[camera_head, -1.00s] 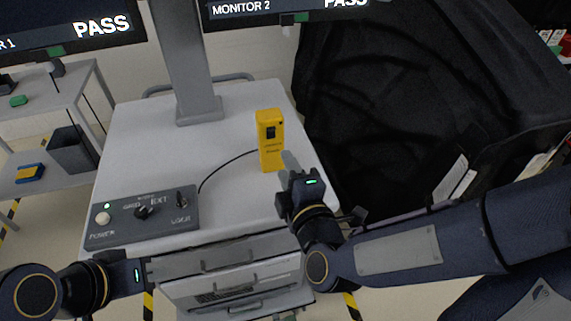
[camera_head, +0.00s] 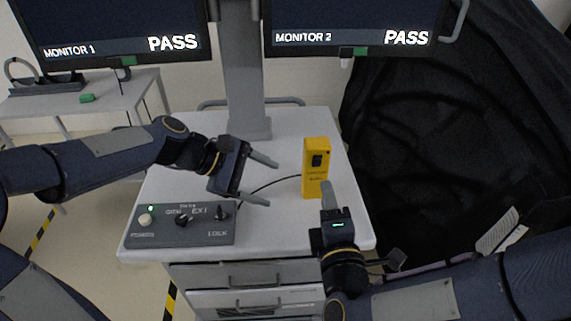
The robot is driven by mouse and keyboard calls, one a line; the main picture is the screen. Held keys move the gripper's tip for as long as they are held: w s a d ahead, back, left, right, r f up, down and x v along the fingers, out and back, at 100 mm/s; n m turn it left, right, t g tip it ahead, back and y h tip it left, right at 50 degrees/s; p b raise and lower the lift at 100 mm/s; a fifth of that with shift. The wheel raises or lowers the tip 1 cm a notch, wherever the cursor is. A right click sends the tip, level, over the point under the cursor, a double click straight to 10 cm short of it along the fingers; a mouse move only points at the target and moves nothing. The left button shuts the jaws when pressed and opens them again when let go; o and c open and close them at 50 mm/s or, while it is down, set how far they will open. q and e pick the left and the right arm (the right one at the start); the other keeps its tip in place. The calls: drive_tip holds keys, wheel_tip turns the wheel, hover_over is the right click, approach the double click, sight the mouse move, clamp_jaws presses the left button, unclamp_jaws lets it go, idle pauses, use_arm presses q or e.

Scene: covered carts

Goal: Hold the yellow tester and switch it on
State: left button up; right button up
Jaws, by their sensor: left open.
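The yellow tester (camera_head: 315,162) stands upright on the white cart top, right of the middle, with a dark switch (camera_head: 317,160) on its front. A black cable runs from it to the left, towards the control box. My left gripper (camera_head: 269,182) is open and empty, left of the tester, with its fingers pointing at it and a gap between. My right gripper (camera_head: 327,190) is in front of the tester's lower right edge. One finger shows there; the other is hidden, and whether it touches the tester cannot be told.
A grey control box (camera_head: 188,238) with knobs and a lit green lamp sits at the front left of the cart top (camera_head: 180,175). A grey post (camera_head: 243,90) carries two monitors reading PASS. A dark draped cover (camera_head: 420,150) stands close on the right. Drawers are below.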

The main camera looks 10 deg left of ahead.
sight(315, 172)
use_arm(q)
drive_tip(key=w+d+f+n+h, duration=0.1)
drive_tip(key=w+n, duration=0.1)
drive_tip(key=w+d+f+n+h, duration=0.1)
drive_tip(key=w+n, duration=0.1)
drive_tip(key=w, duration=0.1)
drive_tip(key=w+d+n+h, duration=0.1)
drive_tip(key=w, duration=0.2)
drive_tip(key=shift+w+d+f+n, duration=0.15)
drive_tip(key=shift+d+f+n, duration=0.25)
drive_tip(key=shift+x, duration=3.95)
